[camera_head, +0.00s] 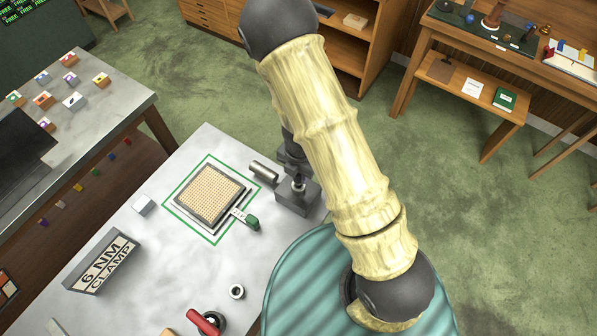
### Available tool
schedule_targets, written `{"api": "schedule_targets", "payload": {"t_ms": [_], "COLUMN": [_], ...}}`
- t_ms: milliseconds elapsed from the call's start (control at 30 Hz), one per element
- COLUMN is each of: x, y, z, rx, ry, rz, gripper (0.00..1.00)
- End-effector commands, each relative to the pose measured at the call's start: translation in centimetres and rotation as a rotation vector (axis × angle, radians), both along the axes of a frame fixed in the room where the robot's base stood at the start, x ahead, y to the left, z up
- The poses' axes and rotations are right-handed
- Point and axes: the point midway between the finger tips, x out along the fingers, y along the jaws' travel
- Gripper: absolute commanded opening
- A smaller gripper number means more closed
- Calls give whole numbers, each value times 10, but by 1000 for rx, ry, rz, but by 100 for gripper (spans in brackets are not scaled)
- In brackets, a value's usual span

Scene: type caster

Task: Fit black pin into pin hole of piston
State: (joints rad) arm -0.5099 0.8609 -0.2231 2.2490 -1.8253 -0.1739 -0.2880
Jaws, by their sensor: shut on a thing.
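My pale yellow arm with dark joints crosses the middle of the view and hides what lies behind it. I cannot make out my gripper or anything held in it. A dark grey metal block (297,196) with a round upright part on top stands at the bench's right edge, partly behind the arm. A silver cylinder (264,172) lies level against its left side. I cannot tell which of these parts is the piston. No black pin or pin hole can be made out.
The grey bench (165,240) bears a square tan grid plate (209,193), a green-handled piece (251,222), a clamp sign (103,262), a small ring (237,291) and a red-handled tool (203,322). Another table (110,95) stands at left.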

Motion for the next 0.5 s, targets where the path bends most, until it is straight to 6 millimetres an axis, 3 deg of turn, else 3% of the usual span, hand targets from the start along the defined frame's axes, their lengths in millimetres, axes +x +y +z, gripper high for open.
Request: {"api": "schedule_targets", "payload": {"t_ms": [500], "x": [0], "y": [0], "z": [-11], "rx": [0], "ry": [0], "rz": [-2], "gripper": [5]}}
